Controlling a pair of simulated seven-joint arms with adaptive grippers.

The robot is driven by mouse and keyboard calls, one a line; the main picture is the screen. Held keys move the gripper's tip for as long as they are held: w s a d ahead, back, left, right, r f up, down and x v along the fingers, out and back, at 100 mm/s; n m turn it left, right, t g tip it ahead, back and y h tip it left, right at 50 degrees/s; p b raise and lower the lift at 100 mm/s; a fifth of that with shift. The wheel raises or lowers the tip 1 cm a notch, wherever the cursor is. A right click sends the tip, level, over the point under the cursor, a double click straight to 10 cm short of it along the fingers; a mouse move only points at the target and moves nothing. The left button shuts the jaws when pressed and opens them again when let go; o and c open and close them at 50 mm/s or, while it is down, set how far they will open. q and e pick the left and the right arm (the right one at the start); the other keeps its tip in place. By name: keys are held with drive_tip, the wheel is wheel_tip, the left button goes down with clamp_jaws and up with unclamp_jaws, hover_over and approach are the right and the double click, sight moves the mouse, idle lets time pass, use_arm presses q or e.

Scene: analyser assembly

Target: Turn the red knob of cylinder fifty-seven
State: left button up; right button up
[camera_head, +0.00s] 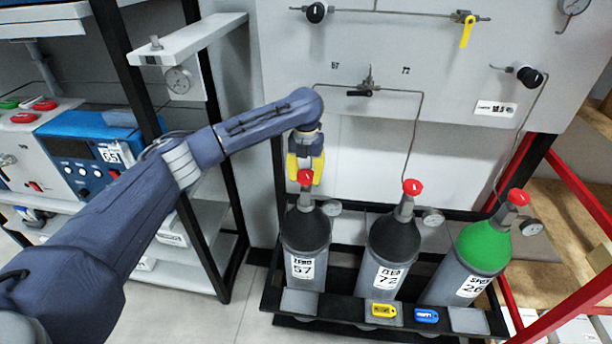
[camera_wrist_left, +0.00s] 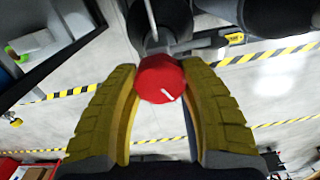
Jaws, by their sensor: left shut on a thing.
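Cylinder fifty-seven (camera_head: 306,240) is a grey cylinder with a dark top and a "57" label, upright at the left of the rack. Its red knob (camera_head: 305,176) is on top of the valve. My left gripper (camera_head: 304,172) comes down from above with its yellow fingers around the knob. In the left wrist view the red knob (camera_wrist_left: 161,78) sits between the yellow fingertips, with a white mark on its face. The left gripper is shut on the knob. My right gripper is not in view.
Cylinder 72 (camera_head: 391,250) with a red knob (camera_head: 412,187) stands to the right, then a green-topped cylinder (camera_head: 482,248). A black rack (camera_head: 340,310) holds them. A panel with valves and thin pipes (camera_head: 420,60) is behind. Shelving with a blue device (camera_head: 90,150) stands left.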

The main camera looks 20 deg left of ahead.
use_arm(q)
drive_tip(key=n, duration=0.3)
drive_tip(key=shift+n, duration=0.4)
drive_tip(key=n, duration=0.4)
drive_tip(key=shift+n, duration=0.3)
drive_tip(key=n, duration=1.2)
drive_tip(key=shift+n, duration=0.3)
drive_tip(key=n, duration=0.4)
drive_tip(key=shift+n, duration=0.3)
drive_tip(key=n, duration=0.4)
drive_tip(key=shift+n, duration=2.3)
